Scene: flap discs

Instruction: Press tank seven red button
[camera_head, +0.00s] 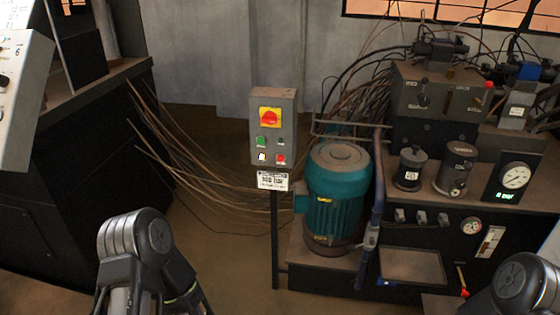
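A grey control box (273,128) stands on a dark post near the middle of the view. It carries a red rotary switch on a yellow plate (270,117) at the top, a green button (261,141), a white button (262,156) and a red button (281,158) at lower right. A white label plate (272,180) hangs below it; I cannot read a tank number on it. My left arm shows at lower left and my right arm at the lower right corner, both well apart from the box. Neither gripper's fingers are in view.
A teal motor (338,195) and a hydraulic unit with a gauge (515,177) stand right of the box. A black cabinet (70,180) is at left, with loose cables (185,165) trailing from it. Brown floor (235,270) is open in front of the post.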

